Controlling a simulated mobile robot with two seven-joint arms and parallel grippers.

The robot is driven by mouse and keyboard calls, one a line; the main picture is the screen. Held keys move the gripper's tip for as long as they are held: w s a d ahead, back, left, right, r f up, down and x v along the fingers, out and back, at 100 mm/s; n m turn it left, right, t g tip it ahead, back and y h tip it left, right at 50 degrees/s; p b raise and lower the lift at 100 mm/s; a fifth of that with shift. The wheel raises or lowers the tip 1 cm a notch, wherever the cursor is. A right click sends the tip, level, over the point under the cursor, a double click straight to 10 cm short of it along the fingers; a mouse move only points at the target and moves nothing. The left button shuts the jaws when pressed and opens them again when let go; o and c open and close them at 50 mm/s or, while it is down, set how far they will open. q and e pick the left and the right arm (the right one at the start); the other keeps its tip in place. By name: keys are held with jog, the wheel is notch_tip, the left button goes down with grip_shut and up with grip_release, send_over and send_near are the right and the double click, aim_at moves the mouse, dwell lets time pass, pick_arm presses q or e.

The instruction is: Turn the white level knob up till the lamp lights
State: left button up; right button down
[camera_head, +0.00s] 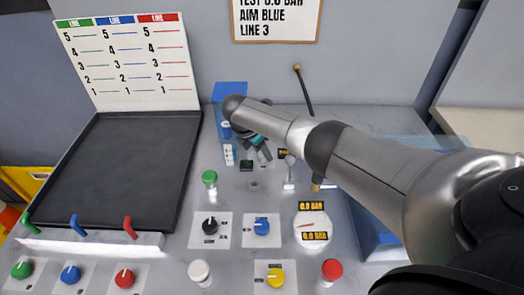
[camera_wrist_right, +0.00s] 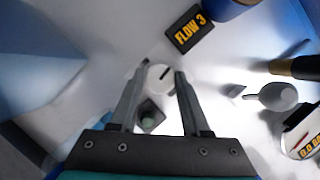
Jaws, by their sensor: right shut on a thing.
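The white level knob (camera_wrist_right: 160,77), a round cap with a dark pointer line, sits between the fingertips of my right gripper (camera_wrist_right: 161,72) in the right wrist view. The fingers are shut on its sides. In the head view my right gripper (camera_head: 263,152) reaches down to the back middle of the panel, and its fingers hide the knob there. A small dull green lamp (camera_wrist_right: 148,117) on a dark square base lies close to the knob in the wrist view; it looks unlit. My left gripper is not in view.
A "FLOW 3" display (camera_wrist_right: 187,30) and a white ball-topped lever (camera_wrist_right: 275,97) stand near the knob. Black (camera_head: 210,225), blue (camera_head: 262,227) and yellow (camera_head: 275,278) knobs and a gauge (camera_head: 312,228) lie nearer the front. A dark tray (camera_head: 120,160) lies left.

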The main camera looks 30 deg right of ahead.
jog(key=shift+c, duration=1.9)
grip_release()
jog(key=shift+a+r, duration=0.15)
jog(key=shift+r, duration=0.25)
jog(key=p+v, duration=0.3)
jog(key=v, duration=1.1)
jog(key=shift+r+p, duration=0.2)
jog(key=shift+p, duration=0.1)
jog(key=shift+s+f, duration=0.1)
jog(key=shift+s, duration=0.05)
